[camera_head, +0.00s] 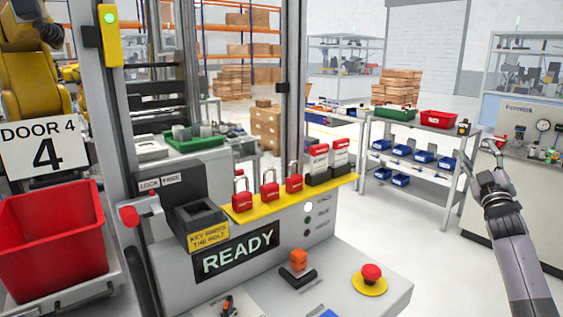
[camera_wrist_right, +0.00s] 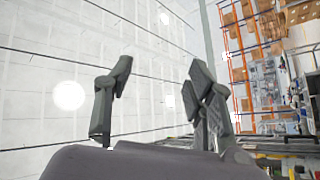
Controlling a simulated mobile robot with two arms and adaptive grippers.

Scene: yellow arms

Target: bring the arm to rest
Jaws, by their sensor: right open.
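My right arm (camera_head: 507,230) comes in from the lower right and stands raised. Its gripper (camera_head: 484,155) is at the arm's upper end, in front of the shelf and bench at the right, apart from the console. In the right wrist view the gripper (camera_wrist_right: 160,85) has its two fingers spread with nothing between them. The view past them is the ceiling and, at the right, racks. My left gripper is not in view.
A console with a READY sign (camera_head: 238,254) stands in front. Red padlocks (camera_head: 270,191) sit on its yellow ledge, and a red button (camera_head: 371,273) is at its right. A red bin (camera_head: 50,235) is at the left. Clear floor (camera_head: 400,225) lies between console and right arm.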

